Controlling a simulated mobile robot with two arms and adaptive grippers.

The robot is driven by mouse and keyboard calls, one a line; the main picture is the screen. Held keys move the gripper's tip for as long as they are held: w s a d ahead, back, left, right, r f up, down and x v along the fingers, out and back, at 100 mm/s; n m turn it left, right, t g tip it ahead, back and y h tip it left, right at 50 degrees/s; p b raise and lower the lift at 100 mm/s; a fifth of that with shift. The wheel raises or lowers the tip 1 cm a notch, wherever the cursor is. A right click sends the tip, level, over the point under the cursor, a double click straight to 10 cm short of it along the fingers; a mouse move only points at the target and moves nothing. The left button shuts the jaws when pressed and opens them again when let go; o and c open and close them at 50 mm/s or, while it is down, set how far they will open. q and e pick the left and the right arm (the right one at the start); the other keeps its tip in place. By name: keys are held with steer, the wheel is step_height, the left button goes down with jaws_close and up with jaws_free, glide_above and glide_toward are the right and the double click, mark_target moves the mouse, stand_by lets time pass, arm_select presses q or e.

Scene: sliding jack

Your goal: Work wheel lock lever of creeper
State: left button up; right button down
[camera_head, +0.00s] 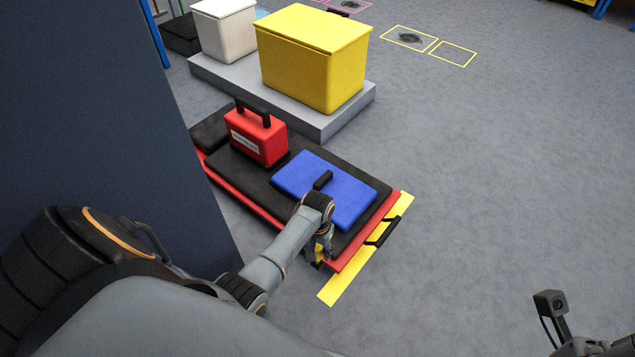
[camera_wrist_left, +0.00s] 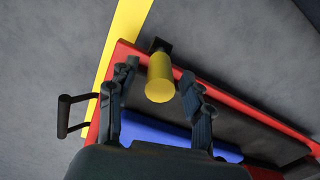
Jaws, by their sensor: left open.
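The creeper (camera_head: 227,181) is a low red board with black padding on the floor. It also shows in the left wrist view (camera_wrist_left: 232,92). The yellow wheel lock lever (camera_wrist_left: 160,78) sticks out from a black mount at the creeper's red edge. In the head view the lever (camera_head: 319,253) is mostly hidden by my gripper. My left gripper (camera_head: 325,246) is at the creeper's near corner. In the left wrist view its fingers (camera_wrist_left: 158,96) are open on either side of the lever, with gaps visible. My right gripper is not clearly in view.
A grey platform (camera_head: 312,123) holds a yellow bin (camera_head: 313,62) behind. Floor to the right is clear.

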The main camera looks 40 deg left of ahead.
arm_select(q)
steer(key=shift+f, duration=0.1)
steer(key=shift+c, duration=0.4)
jaws_close()
